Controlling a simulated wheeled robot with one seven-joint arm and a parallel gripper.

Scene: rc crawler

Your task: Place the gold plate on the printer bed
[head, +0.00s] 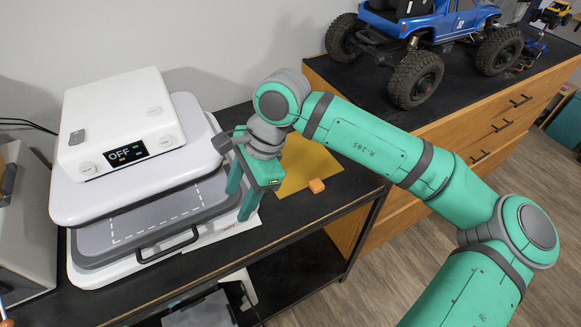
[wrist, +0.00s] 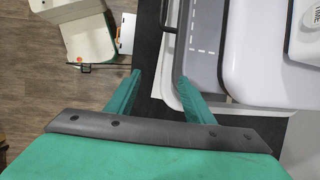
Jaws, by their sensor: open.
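The gold plate (head: 308,172) is a thin, flat, gold-yellow sheet on the black tabletop, right of the printer; my arm hides part of it in the head view. A small orange block (head: 316,186) sits at its front edge. The printer is a white machine with an OFF display (head: 128,152). Its grey printer bed (head: 150,225), marked with a dashed outline, shows below the raised white upper part, and also in the wrist view (wrist: 203,70). My gripper (head: 239,203) is open and empty beside the bed's right front corner, fingers pointing down. The wrist view also shows its fingers (wrist: 160,77).
A black handle (head: 167,245) sticks out at the bed's front. A white printed sheet (head: 228,226) lies partly under the printer's right side. A blue crawler truck (head: 425,40) stands on the wooden cabinet behind. The black tabletop (head: 345,205) is clear at the right front.

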